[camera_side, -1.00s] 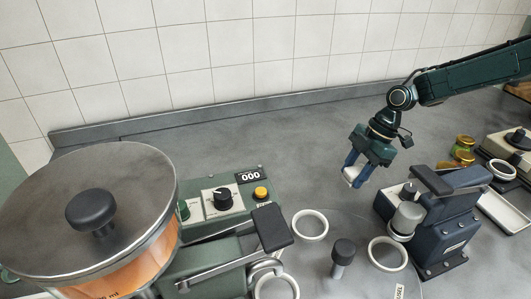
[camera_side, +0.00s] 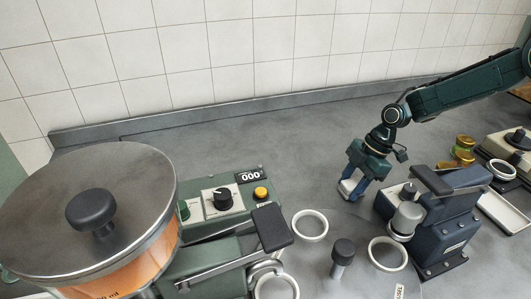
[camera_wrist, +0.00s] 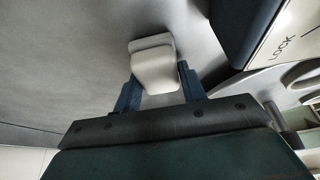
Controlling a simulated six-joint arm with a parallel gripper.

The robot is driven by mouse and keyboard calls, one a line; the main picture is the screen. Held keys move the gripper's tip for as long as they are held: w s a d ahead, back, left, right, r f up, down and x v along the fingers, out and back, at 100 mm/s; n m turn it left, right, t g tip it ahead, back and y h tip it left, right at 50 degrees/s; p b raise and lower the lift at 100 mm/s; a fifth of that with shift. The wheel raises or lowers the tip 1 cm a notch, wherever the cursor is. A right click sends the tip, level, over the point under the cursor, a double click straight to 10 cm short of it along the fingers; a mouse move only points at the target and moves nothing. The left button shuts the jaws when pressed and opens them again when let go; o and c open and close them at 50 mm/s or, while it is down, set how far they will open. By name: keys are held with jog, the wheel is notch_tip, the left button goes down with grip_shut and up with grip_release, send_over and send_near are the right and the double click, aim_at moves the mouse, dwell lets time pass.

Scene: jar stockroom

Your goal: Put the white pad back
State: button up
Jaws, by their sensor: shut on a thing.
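The white pad (camera_wrist: 155,70) is a small pale block between the two blue fingers of my gripper (camera_wrist: 158,90) in the wrist view. In the side view my gripper (camera_side: 351,188) points down and is shut on the pad (camera_side: 348,185), just left of the dark blue machine (camera_side: 440,215). The fingertips are low over the grey counter (camera_side: 320,160). I cannot tell whether the pad touches the counter.
The blue machine, with a grey cylinder (camera_side: 407,217), stands close on the right; its side reads LOCK in the wrist view. A green machine (camera_side: 215,230) stands left. The counter behind is clear.

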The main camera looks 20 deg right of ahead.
jog(key=o, duration=0.9)
jog(key=shift+o, duration=0.2)
jog(key=shift+r, duration=0.1)
jog(key=v, duration=1.2)
